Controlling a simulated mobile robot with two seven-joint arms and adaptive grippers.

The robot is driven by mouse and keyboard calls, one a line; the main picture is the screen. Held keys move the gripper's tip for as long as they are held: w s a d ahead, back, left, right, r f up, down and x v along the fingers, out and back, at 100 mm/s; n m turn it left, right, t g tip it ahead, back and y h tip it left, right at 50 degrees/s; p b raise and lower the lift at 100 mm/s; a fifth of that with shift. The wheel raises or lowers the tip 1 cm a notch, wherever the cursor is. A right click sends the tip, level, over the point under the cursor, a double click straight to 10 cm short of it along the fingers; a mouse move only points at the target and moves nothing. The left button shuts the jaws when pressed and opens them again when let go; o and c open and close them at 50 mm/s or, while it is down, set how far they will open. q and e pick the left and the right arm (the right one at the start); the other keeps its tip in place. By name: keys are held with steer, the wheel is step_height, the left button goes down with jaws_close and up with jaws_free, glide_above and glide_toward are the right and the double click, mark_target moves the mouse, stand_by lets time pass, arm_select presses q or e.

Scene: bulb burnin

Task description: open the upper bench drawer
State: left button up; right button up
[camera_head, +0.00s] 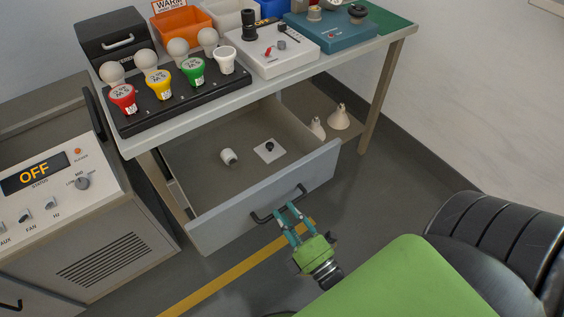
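The upper bench drawer (205,228) is pulled well out from under the bench, and its inside shows. It holds a small white cylindrical piece (228,156) and a white square plate with a dark knob (270,151). The black bar handle (263,217) is on the drawer's grey front. My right gripper (288,212) is at this handle, its two teal fingers parted with a gap between them. The fingertips meet or overlap the bar; exact contact is hard to tell. My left gripper is out of view.
On the bench top (365,48) stand a black rack (180,102) with several bulbs, a white tester box (270,58) and a teal box (330,35). A control cabinet (60,190) reading OFF stands left. White cones (339,118) are on a lower shelf. Floor before the drawer bears a yellow stripe (225,278).

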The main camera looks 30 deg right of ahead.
steer(key=s+f, duration=0.1)
steer(key=s, duration=0.8)
steer(key=shift+s+d+f, duration=0.15)
steer(key=shift+s+f, duration=0.25)
